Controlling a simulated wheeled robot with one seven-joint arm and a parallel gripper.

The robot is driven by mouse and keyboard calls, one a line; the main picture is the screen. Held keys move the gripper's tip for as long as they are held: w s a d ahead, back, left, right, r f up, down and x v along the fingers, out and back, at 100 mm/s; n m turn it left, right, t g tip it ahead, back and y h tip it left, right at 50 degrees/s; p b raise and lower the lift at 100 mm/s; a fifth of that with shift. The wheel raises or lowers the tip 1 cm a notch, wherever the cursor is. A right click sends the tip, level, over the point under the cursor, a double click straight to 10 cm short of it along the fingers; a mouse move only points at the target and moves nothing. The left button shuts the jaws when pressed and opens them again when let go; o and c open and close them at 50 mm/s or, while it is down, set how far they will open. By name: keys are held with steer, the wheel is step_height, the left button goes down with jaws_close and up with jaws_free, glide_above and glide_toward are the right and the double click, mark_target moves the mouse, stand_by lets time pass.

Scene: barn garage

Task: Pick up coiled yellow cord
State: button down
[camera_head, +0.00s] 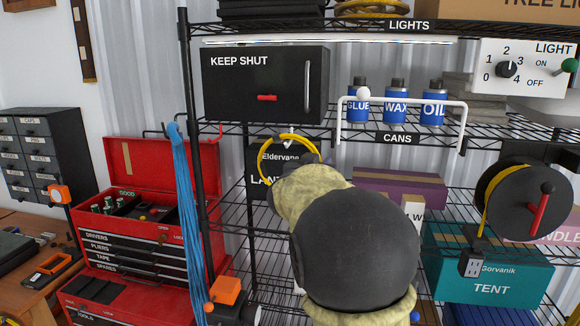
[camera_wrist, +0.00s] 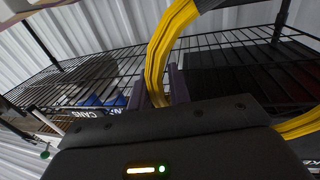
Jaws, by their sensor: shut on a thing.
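The coiled yellow cord (camera_head: 261,150) shows as a ring in the head view, in front of a dark box under the CANS shelf. Its lower right is hidden behind my gripper and arm. In the wrist view the cord (camera_wrist: 167,45) is a thick bundle of strands running down between the fingers. My gripper (camera_wrist: 159,92) is shut on it there. A dark band wraps part of the bundle at the top of that view. In the head view my arm covers the fingertips.
Wire shelves surround the arm. Blue cans (camera_head: 396,104) stand behind a white rail (camera_head: 400,101) above it. A cord reel (camera_head: 522,199) hangs at right. Blue cord (camera_head: 186,215) hangs from the left post. An open red toolbox (camera_head: 140,245) stands left.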

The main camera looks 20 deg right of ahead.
steer(key=shift+r, duration=0.15)
steer(key=r+b+v, duration=0.1)
steer(key=b+v, duration=0.4)
steer(key=v, duration=1.3)
steer(key=shift+r, duration=0.25)
steer(key=shift+a+f, duration=0.1)
